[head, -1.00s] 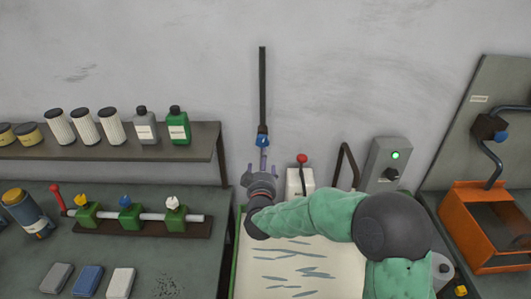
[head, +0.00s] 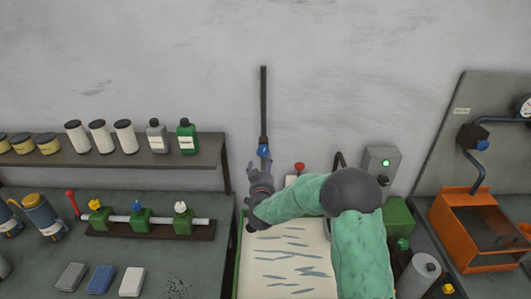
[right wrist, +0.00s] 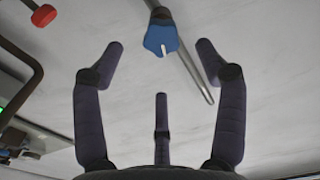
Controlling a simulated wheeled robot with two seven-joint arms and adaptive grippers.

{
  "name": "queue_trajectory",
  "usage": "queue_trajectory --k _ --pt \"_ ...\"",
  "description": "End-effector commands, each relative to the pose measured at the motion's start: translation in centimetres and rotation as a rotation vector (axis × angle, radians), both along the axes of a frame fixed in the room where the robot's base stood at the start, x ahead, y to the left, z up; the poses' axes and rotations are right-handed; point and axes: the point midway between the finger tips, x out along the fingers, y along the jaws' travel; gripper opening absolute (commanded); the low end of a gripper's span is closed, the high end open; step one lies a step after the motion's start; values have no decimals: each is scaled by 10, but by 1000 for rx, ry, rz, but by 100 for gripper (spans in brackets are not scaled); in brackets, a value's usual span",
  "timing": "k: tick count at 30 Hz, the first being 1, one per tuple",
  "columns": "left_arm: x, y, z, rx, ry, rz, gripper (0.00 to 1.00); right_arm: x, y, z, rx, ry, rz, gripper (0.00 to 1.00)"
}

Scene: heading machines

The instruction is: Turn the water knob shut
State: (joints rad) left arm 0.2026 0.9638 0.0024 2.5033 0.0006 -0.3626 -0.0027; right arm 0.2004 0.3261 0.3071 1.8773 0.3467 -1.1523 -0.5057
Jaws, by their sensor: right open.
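A blue lobed knob (head: 263,151) with a white mark sits on a dark vertical pipe (head: 263,100) against the grey wall. My right gripper (head: 259,168) is just below the knob in the head view, with its fingers spread and empty. In the right wrist view the blue knob (right wrist: 160,37) shows between and slightly beyond the two upper fingertips of the open gripper (right wrist: 160,52). I see no finger closed on it. The third finger stands lower, apart from the knob. The left gripper is not in view.
A red-topped lever (head: 299,167) and a grey box with a green light (head: 383,163) stand to the right. A manifold with yellow, blue and white knobs (head: 140,221) lies on the left bench. An orange tray (head: 432,210) is at far right.

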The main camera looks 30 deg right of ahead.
Motion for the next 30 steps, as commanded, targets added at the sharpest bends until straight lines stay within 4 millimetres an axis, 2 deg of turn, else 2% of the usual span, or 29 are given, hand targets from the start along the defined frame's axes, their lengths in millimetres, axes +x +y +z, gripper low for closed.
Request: queue_trajectory --k 9,15,28,29,30 --pt "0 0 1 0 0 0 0 48 -30 0 -1 1 -2 72" --pt "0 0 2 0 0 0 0 68 -43 0 -1 0 -2 72" --pt "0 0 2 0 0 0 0 76 -47 0 -2 1 -1 72" --pt "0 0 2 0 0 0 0 76 -47 0 -2 1 -1 70" --pt "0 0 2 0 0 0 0 76 -47 0 -1 1 -1 58"
